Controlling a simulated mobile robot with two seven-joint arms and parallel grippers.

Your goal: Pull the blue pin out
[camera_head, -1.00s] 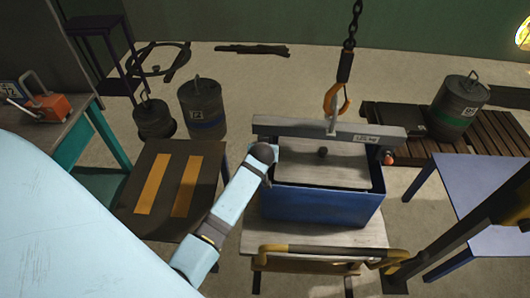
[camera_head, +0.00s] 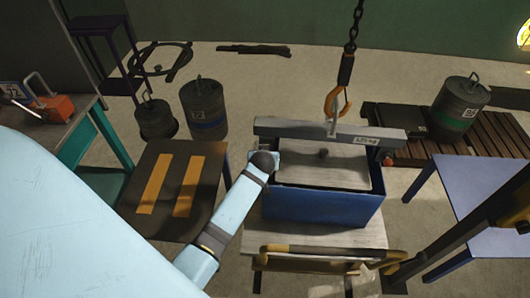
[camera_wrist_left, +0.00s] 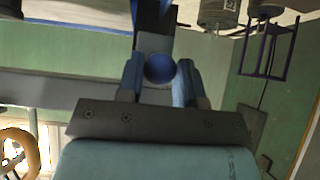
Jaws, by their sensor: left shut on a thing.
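The blue pin shows as a round blue knob (camera_wrist_left: 159,69) in the left wrist view, at the end of the grey beam. My left gripper (camera_wrist_left: 160,80) is shut on it, one finger on each side of the knob. In the head view my left gripper (camera_head: 272,163) is at the left end of the grey lifting beam (camera_head: 330,134), and the pin is hidden there behind the wrist. The beam lies across the back of a blue box (camera_head: 320,208) with a grey top. My right gripper is not in view.
An orange hook (camera_head: 334,103) on a black chain (camera_head: 352,35) is at the beam. The box stands on a pale cart (camera_head: 330,237) with a yellow-black rail. A striped table (camera_head: 145,220) is left, a blue table (camera_head: 470,185) right, and drums stand behind.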

